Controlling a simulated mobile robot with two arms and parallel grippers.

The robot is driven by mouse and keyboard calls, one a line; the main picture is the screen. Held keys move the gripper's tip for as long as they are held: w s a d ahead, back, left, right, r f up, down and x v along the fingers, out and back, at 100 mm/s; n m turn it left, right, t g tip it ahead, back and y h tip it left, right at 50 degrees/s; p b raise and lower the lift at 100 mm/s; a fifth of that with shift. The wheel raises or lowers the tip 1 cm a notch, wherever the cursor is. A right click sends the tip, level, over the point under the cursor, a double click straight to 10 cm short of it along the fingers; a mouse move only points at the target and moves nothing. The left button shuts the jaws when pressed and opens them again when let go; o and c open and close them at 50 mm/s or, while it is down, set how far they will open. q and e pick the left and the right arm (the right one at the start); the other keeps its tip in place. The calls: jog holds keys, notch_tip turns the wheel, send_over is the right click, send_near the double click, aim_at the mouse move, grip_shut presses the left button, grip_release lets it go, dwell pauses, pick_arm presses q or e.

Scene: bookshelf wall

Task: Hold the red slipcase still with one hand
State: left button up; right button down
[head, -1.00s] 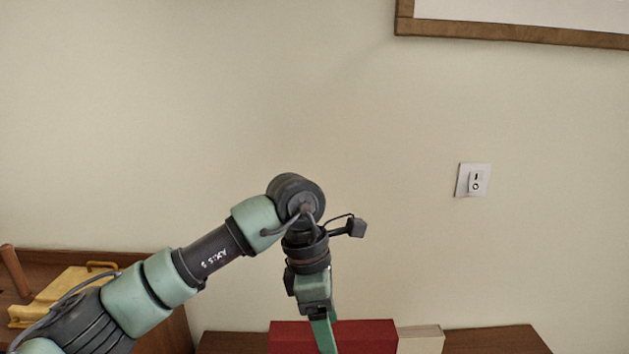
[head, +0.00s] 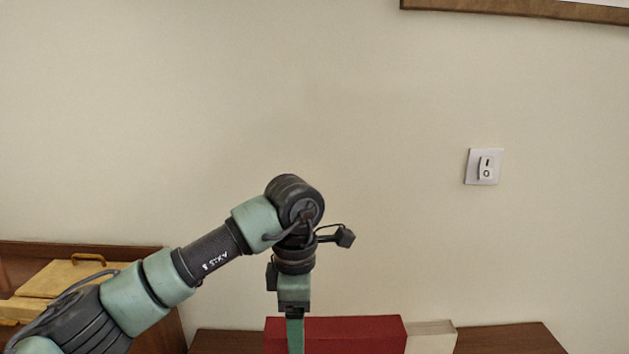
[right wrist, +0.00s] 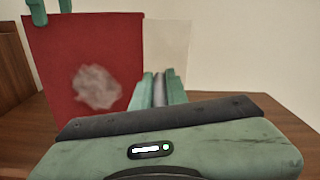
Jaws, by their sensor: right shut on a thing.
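The red slipcase (head: 350,330) stands on the wooden furniture, its upper part showing low in the head view. In the right wrist view its red face (right wrist: 60,60) bears a pale blotch. My left gripper points straight down at the slipcase's left part; its tips are cut off in the head view. In the right wrist view its two fingers (right wrist: 52,12) show apart at the slipcase's top left edge, one in front of the face. My right gripper (right wrist: 160,90) is shut on a narrow grey thing, mostly hidden, in front of the slipcase's right side.
A cream block (head: 432,338), perhaps a book, stands against the slipcase's right side. The wooden top (head: 505,339) is bare right of it. A yellow object with a handle (head: 75,275) lies at the left. A switch (head: 484,167) is on the wall.

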pick_arm(q)
jog(key=shift+f+b, duration=0.8)
jog(key=shift+f, duration=1.15)
pick_arm(e)
jog(key=shift+f, duration=1.05)
pick_arm(q)
jog(key=shift+s, duration=0.1)
grip_shut()
jog(key=shift+s+f, duration=0.1)
jog(key=shift+f, duration=0.1)
pick_arm(e)
jog(key=shift+s, duration=0.1)
